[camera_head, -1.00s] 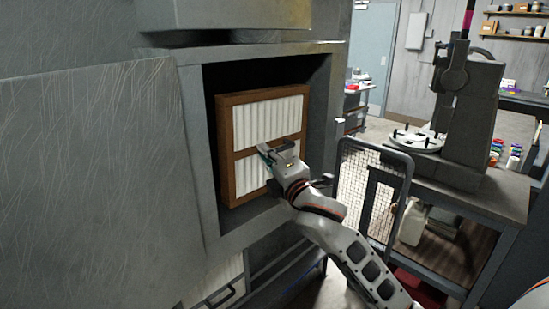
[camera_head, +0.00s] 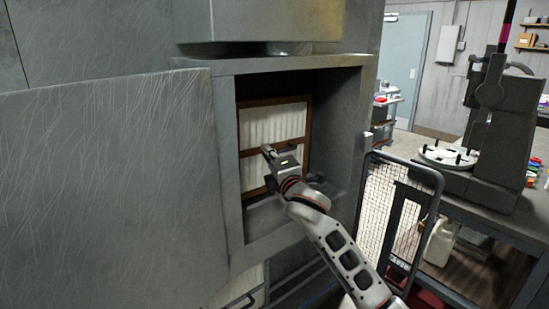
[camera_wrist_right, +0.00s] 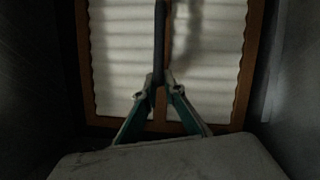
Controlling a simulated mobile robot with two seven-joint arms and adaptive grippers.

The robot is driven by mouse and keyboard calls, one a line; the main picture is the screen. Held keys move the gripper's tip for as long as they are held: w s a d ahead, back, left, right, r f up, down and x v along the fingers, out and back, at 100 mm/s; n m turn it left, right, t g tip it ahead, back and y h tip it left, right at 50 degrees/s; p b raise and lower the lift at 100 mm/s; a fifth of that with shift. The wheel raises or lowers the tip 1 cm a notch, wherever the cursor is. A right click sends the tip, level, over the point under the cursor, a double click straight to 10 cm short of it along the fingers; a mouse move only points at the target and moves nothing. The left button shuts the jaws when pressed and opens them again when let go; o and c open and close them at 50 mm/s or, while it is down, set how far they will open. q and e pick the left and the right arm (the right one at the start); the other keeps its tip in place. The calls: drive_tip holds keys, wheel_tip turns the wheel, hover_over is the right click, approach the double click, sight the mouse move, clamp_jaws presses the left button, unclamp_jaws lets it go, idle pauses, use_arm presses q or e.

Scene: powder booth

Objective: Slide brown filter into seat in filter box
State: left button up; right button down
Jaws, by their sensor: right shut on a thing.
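The brown-framed filter (camera_head: 273,127) with white pleats stands upright inside the grey filter box (camera_head: 354,108), deep in its opening. My right gripper (camera_head: 269,153) reaches into the opening in front of the filter. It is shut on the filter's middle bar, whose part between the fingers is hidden. In the right wrist view the filter (camera_wrist_right: 249,60) fills the middle, and the fingers of the right gripper (camera_wrist_right: 158,80) close on a dark upright bar at its centre. The box walls show dark on both sides. My left gripper is not in view.
A large scratched grey panel (camera_head: 110,190) stands left of the opening. A mesh-panelled frame (camera_head: 385,205) stands close to the right of my arm. A workbench (camera_head: 500,195) with a dark machine (camera_head: 493,125) is farther right.

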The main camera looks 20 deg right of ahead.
drive_tip(key=shift+s+d+r, duration=0.1)
drive_tip(key=shift+r, duration=0.05)
idle(0.5)
drive_tip(key=shift+w+d, duration=0.15)
drive_tip(key=shift+w, duration=0.25)
idle(0.9)
drive_tip(key=shift+f+b, duration=0.4)
drive_tip(key=shift+f, duration=0.3)
drive_tip(key=shift+f+b, duration=0.35)
drive_tip(key=shift+f, duration=0.4)
